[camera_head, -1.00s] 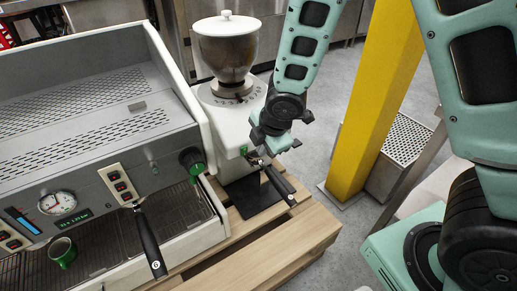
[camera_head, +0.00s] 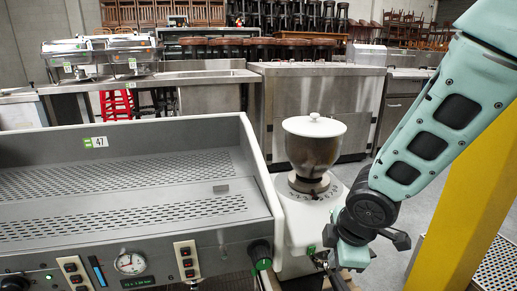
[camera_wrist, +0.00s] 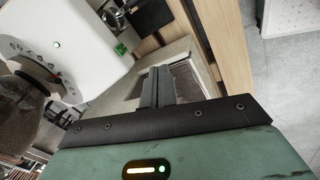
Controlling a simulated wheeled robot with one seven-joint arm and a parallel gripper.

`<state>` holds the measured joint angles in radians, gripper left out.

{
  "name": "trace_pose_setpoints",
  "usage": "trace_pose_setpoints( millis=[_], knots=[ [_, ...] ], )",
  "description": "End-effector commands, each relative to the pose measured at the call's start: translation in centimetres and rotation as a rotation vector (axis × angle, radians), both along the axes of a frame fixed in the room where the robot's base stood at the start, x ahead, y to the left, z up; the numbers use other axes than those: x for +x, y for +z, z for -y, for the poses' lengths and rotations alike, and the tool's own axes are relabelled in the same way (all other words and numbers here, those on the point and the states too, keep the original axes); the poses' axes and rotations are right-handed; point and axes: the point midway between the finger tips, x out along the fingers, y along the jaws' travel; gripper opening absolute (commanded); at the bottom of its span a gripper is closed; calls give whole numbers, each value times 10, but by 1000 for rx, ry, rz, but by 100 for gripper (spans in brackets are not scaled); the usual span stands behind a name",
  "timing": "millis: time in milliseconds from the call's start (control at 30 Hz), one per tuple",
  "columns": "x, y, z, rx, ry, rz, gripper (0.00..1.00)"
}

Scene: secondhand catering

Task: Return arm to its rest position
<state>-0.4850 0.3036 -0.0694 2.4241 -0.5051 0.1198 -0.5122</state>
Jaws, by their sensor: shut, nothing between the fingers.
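My gripper (camera_head: 343,268) is at the lower right of the head view, beside the front of the white coffee grinder (camera_head: 297,215). In the wrist view my gripper (camera_wrist: 158,82) has its fingers together with nothing between them. The grinder's white body (camera_wrist: 60,45) fills the upper left of the wrist view.
A grey espresso machine (camera_head: 120,200) stands left of the grinder. A yellow post (camera_head: 470,215) is at the right, behind my arm. Steel counters (camera_head: 310,100) and stacked chairs stand behind. In the wrist view grey floor (camera_wrist: 285,90) lies open at the right.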

Motion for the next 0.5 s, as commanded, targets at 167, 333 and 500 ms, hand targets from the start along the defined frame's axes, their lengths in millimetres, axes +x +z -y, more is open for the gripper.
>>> trace_pose_setpoints(
  millis=[167, 333, 500],
  knots=[
    [-74, 42, -23, 93, -349, -131, 0],
    [-137, 65, -34, 120, -580, -249, 0],
    [-191, 87, -40, 117, -755, -343, 0]
  ],
)
